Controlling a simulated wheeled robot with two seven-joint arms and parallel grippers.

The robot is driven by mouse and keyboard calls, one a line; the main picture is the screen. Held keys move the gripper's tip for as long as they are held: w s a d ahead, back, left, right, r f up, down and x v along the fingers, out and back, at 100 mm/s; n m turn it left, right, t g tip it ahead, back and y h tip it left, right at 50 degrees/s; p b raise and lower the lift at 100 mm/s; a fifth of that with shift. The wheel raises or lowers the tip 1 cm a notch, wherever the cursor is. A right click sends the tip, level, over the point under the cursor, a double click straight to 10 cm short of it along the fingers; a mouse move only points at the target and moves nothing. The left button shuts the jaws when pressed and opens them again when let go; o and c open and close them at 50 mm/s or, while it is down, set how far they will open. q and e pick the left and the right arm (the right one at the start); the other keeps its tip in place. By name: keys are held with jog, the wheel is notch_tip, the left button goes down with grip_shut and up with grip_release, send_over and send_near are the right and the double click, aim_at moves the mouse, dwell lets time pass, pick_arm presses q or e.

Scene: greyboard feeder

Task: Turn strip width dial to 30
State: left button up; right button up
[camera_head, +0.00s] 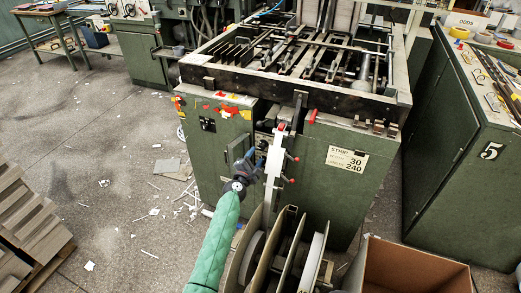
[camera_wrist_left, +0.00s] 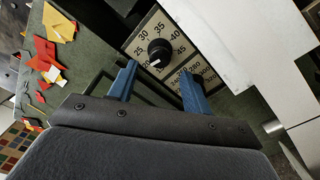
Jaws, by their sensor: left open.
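In the head view my left gripper (camera_head: 254,159) is at the green machine's front panel, and the dial cannot be made out there. A sign (camera_head: 347,159) reads STRIP, 30 and 240. My right gripper is out of view.
A second numbered plate (camera_wrist_left: 205,74) lies below the dial, partly behind a finger. A pale vertical bar (camera_head: 274,165) stands right of my gripper. Upright dividers with reels (camera_head: 289,247) and a cardboard box (camera_head: 411,264) stand in front.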

aim_at(260, 149)
pick_arm(q)
jog(key=shift+b+x, duration=0.35)
jog(key=shift+x, duration=2.35)
jog(key=c, duration=1)
